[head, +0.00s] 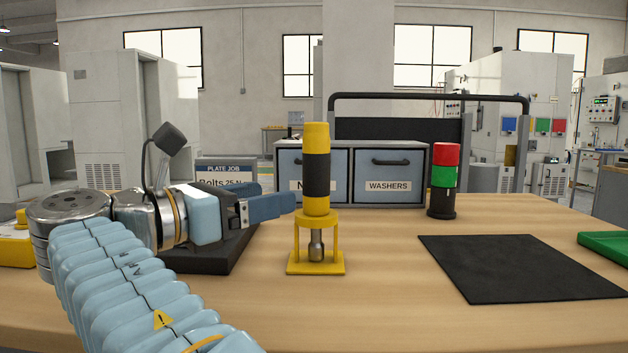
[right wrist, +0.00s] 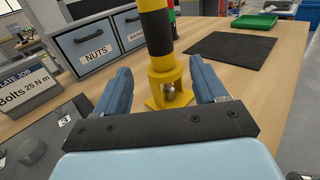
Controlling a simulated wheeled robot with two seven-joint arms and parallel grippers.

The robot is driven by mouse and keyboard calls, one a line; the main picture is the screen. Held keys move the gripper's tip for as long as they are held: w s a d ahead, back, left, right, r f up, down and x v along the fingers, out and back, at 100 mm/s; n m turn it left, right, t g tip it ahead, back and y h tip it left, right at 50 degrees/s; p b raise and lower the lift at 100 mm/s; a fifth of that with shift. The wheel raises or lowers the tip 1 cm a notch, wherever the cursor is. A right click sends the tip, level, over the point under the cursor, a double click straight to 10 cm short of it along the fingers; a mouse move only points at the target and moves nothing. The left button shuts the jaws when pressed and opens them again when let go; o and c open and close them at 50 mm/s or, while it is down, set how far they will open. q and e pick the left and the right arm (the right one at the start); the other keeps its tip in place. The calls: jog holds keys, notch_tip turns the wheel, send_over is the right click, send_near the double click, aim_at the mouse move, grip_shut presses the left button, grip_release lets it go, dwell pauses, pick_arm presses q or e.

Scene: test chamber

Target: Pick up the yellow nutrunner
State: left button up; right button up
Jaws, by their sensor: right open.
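The yellow nutrunner (head: 316,172), with a black band round its middle, stands upright in a yellow stand (head: 299,268) on the wooden table. Its metal socket end shows between the stand's posts. My right gripper (head: 271,199) is open and empty, just left of the nutrunner and pointing at it. In the right wrist view the nutrunner (right wrist: 156,30) is straight ahead, with its lower part framed by the blue fingers. It appears beyond the fingertips, with no contact visible. My left gripper is not in view.
A two-drawer cabinet (head: 350,147) labelled NUTS and WASHERS stands behind the nutrunner. A red-green-black signal light (head: 444,178) stands right of it. A black mat (head: 520,268) and green tray (head: 606,244) lie to the right. A PLATE JOB sign (head: 226,172) and dark plate (head: 205,262) are left.

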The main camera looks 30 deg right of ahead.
aim_at(306, 180)
jog(key=x, duration=0.5)
jog(key=shift+w+d, duration=0.1)
jog(key=shift+d, duration=0.1)
jog(key=x, duration=0.2)
jog(key=r+x, duration=0.1)
jog(key=x, duration=0.2)
jog(key=shift+d+r, duration=0.1)
jog(key=c, duration=1.1)
